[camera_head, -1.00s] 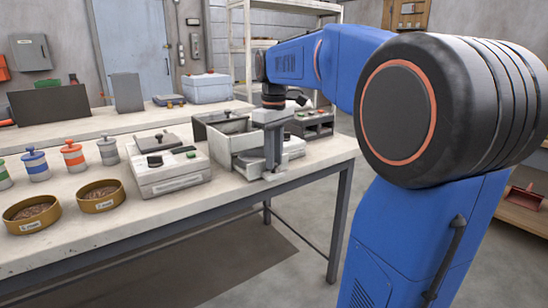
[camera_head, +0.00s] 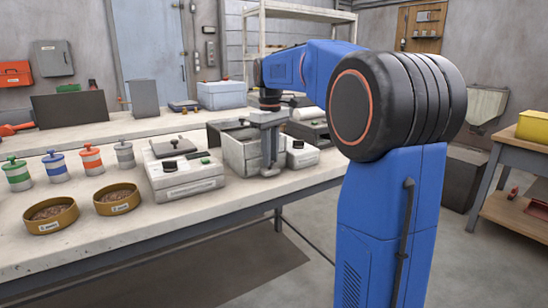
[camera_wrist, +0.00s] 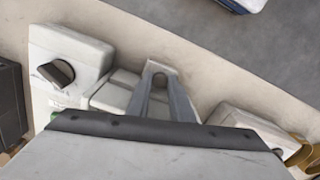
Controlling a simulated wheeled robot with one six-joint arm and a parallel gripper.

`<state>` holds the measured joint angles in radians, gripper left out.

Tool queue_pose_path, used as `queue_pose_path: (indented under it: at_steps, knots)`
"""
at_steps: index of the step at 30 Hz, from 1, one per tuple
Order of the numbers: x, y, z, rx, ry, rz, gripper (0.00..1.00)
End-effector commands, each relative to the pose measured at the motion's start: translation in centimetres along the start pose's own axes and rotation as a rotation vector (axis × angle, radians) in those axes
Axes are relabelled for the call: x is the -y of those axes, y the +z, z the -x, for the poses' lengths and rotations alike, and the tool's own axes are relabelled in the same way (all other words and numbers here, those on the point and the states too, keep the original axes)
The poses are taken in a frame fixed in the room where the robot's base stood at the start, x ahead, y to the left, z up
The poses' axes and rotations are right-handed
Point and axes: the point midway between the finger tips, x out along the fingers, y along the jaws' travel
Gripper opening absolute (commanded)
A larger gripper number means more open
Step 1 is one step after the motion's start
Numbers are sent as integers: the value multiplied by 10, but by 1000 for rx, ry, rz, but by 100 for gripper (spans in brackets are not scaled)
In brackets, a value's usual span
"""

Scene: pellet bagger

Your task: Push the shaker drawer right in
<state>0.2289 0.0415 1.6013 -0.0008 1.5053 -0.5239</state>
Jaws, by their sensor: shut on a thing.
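The shaker stands on the front bench, with its pale grey box-shaped drawer (camera_head: 238,156) and a control block with a dark knob (camera_head: 299,150) to the right. The block also shows in the wrist view at upper left (camera_wrist: 88,52). My gripper (camera_head: 269,168) points down at the drawer's front, near the bench top. It is shut on the drawer at its front, though the grip itself is hard to see. In the wrist view my gripper's fingers (camera_wrist: 160,72) stand in front of the pale drawer front (camera_wrist: 120,88). My arm hides part of the shaker.
A white machine with a dark knob (camera_head: 185,180) stands close left of the drawer. A dark grey machine (camera_head: 308,127) is behind at right. Bare bench top lies in front.

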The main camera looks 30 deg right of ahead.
Motion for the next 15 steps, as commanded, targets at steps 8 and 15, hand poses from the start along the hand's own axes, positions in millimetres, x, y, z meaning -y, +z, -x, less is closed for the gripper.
queue_pose_path:
  at_steps: [8,15]
  knots:
    - [-2,-4,2,-12,6,0,31]
    - [-2,-3,1,-10,6,0,38]
